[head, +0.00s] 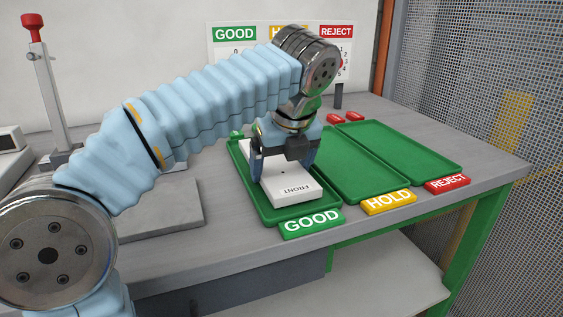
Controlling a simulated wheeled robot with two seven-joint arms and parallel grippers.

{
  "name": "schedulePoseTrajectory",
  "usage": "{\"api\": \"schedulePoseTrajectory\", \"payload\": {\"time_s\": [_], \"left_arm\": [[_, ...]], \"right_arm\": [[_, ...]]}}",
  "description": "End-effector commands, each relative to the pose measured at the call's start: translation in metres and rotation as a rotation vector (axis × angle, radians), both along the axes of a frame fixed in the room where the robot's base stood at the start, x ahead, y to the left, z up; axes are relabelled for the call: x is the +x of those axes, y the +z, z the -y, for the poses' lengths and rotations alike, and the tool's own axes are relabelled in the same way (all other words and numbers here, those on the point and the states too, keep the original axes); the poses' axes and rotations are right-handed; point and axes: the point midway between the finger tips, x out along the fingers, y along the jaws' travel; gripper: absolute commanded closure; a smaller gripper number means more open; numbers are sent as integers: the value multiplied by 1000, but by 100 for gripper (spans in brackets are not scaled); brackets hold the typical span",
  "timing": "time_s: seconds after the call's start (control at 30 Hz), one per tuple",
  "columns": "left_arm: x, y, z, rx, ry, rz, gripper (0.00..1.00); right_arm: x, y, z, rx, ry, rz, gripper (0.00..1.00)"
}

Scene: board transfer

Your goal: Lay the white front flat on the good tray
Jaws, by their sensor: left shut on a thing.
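The white front (291,191), a flat white panel marked "FRONT", is at the good tray (246,178), the green tray with the "GOOD" label. It lies roughly level over the tray floor; I cannot tell whether it rests fully on it. My left gripper (286,172) points down over the tray and is shut on the white front, with a finger at each side. The gripper and wrist hide the far part of the panel. My right gripper is not in view.
The hold tray (347,166) and reject tray (405,148) stand to the right, both empty where visible. A wire mesh wall (470,80) is at the right. A metal stand with a red knob (33,28) is at the left. A sign board (235,52) stands behind.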

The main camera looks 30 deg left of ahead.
Motion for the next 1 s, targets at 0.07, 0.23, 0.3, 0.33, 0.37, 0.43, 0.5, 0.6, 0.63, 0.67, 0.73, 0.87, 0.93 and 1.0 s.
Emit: {"api": "schedulePoseTrajectory", "payload": {"time_s": [0.07, 0.23, 0.3, 0.33, 0.37, 0.43, 0.5, 0.6, 0.63, 0.67, 0.73, 0.87, 0.93, 1.0], "left_arm": [[0, -1, 0, 0, 0, 0, 50], [0, -4, 0, 0, 0, 0, 50], [0, -4, 0, 0, 0, 0, 2], [0, -4, 0, 0, 0, 0, 0], [0, -4, 0, 0, 0, 0, 0], [0, -4, 0, 0, 0, 0, 0], [0, -4, 0, 1, 0, -1, 0], [-1, -1, 1, 0, 1, 0, 0], [-1, 2, 2, 1, 1, 1, 0], [-2, 5, 2, 1, 1, 1, 0], [-4, 15, 6, 0, 1, 3, 0], [-11, 43, 14, 0, 2, 4, 0], [-15, 59, 20, 0, 2, 4, 0], [-19, 74, 24, 0, 2, 4, 0]], "right_arm": [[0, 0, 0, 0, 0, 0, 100], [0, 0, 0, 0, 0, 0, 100], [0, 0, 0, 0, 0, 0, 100], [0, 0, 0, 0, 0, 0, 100], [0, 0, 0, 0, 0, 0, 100], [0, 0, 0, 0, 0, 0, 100], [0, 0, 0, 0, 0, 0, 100], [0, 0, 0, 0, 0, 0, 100], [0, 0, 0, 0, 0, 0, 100], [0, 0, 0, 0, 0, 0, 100], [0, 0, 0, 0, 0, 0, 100], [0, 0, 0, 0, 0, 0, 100], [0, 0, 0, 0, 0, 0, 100], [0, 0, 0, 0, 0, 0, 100]]}}
